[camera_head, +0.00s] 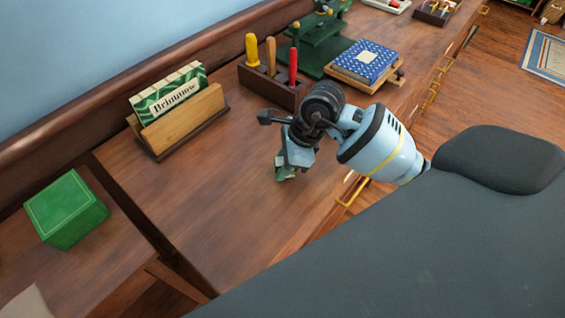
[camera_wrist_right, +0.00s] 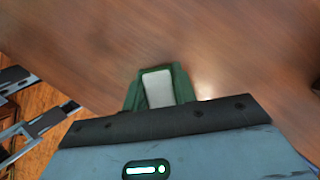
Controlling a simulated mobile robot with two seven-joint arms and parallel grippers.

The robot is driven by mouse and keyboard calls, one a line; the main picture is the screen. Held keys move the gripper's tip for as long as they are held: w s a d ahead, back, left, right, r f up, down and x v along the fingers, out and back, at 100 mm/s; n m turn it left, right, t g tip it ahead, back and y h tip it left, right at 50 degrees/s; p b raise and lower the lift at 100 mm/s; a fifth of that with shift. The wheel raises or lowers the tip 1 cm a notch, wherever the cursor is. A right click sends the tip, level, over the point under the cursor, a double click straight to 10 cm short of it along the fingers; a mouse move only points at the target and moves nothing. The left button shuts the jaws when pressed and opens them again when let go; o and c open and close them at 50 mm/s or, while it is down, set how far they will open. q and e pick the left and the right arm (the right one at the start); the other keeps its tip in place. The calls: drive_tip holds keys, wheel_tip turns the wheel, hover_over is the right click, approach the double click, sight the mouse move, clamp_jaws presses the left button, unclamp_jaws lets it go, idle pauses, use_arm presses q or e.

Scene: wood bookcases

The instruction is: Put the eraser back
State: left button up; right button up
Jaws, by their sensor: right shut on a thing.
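My right gripper (camera_head: 284,172) is low over the near part of the desk top (camera_head: 220,210), shut on a small green and pale block, the eraser (camera_head: 287,174). In the right wrist view the eraser (camera_wrist_right: 158,88) shows a pale grey face with green on both sides, between the jaws. I cannot tell whether it touches the wood. Grey-blue finger-like parts (camera_wrist_right: 42,123) at the left edge of the right wrist view may be my left gripper; their state is unclear. The head view does not show my left gripper.
A wooden card holder (camera_head: 185,118) stands left of the gripper, and a dark tool rack (camera_head: 262,88) stands behind it. Beyond are a green stand (camera_head: 318,45) and a blue dotted book (camera_head: 367,60). A green box (camera_head: 65,208) sits far left, past a gap. The middle desk top is clear.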

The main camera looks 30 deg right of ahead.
drive_tip(key=shift+f, duration=0.1)
drive_tip(key=o, duration=0.9)
drive_tip(key=shift+o, duration=0.2)
drive_tip(key=shift+r, duration=0.2)
drive_tip(key=v, duration=1.2)
drive_tip(key=shift+a, duration=0.1)
